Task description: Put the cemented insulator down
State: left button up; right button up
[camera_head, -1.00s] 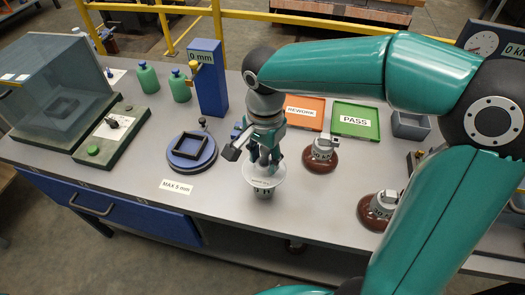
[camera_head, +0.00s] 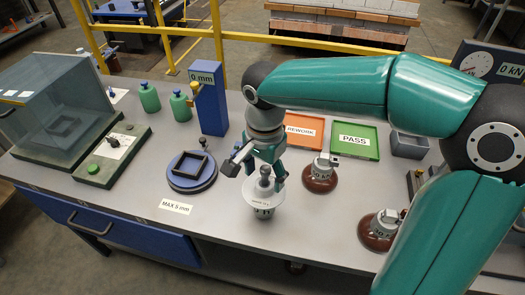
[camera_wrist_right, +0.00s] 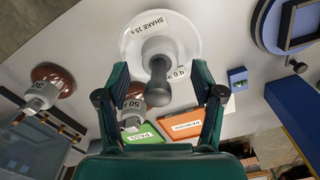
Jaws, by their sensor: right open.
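The insulator (camera_head: 258,194), a white disc with a grey pin pointing up, stands upright on the grey bench. Its cap with printed marks is beneath the disc. In the right wrist view the white disc (camera_wrist_right: 134,45) carries a "SHAKE 15 s" label, and the round pin end points toward the camera. My right gripper (camera_head: 261,180) is open just above the disc. In the wrist view its fingers (camera_wrist_right: 161,95) are spread on both sides of the pin, with gaps. My left gripper is not in view.
Two brown insulators (camera_head: 319,179) (camera_head: 375,236) stand to the right. Behind are an orange REWORK tray (camera_head: 302,139) and a green PASS tray (camera_head: 354,151). A round blue stand (camera_head: 191,184) and blue post (camera_head: 209,104) are left.

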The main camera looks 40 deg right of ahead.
notch_tip(320, 180, up, 11)
jog(key=shift+f+p, duration=0.15)
jog(key=shift+p, duration=0.5)
